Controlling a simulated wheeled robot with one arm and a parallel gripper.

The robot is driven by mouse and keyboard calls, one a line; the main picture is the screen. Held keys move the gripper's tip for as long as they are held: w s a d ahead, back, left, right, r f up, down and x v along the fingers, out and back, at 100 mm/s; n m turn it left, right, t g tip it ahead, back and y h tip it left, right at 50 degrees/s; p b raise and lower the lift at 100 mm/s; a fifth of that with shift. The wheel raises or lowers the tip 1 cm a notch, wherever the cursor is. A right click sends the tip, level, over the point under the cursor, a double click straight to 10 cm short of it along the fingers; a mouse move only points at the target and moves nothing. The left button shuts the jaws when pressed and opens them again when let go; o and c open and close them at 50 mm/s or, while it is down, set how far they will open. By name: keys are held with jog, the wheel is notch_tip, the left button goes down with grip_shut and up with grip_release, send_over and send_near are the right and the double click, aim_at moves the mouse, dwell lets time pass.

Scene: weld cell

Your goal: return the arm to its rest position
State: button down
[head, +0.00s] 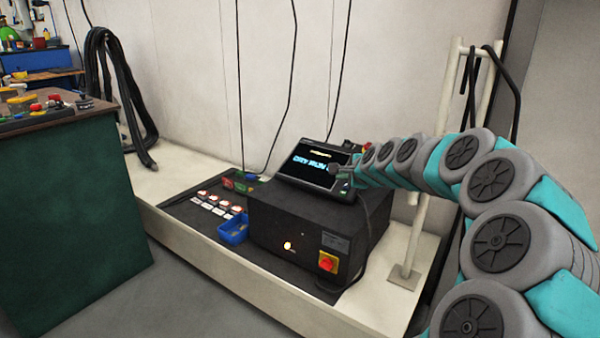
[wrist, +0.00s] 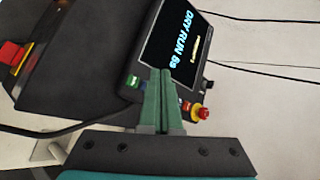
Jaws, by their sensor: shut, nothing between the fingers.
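My arm reaches in from the right in the head view, and its gripper (head: 341,174) is at the right edge of a tilted display screen (head: 315,162). The screen reads "DRY RUN" in blue letters. In the wrist view my gripper (wrist: 163,75) shows as two green fingers pressed together, with nothing between them. Their tips overlap the lower edge of the screen (wrist: 180,35), close to a green button (wrist: 133,82). I cannot tell whether they touch the panel.
The screen stands on a black control box (head: 290,225) with a red-yellow switch (head: 328,262). A blue bin (head: 233,229) is to its left. A white post (head: 420,235) with hanging cables stands close to my arm. A green cabinet (head: 70,220) is at left.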

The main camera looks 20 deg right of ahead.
jog(key=s+a+f+n+g+y+p, duration=0.25)
jog(key=s+a+n+g, duration=0.25)
jog(key=s+a+n, duration=0.9)
jog(key=s+a+f+n+g+h, duration=0.1)
jog(key=s+a+n+g, duration=0.1)
jog(key=s, duration=1)
jog(key=s+a+f+n+g, duration=0.2)
jog(key=s+g, duration=0.1)
jog(key=s, duration=0.9)
jog(key=s+a+f+n+g+h, duration=0.1)
jog(key=s+a+f+n+g, duration=0.1)
jog(key=s, duration=1)
jog(key=shift+s+a+n+g+h+p, duration=0.2)
jog(key=shift+n+g+h+p, duration=0.2)
jog(key=shift+g, duration=0.4)
jog(key=shift+f, duration=0.1)
jog(key=shift+w+a, duration=0.1)
jog(key=shift+a, duration=0.3)
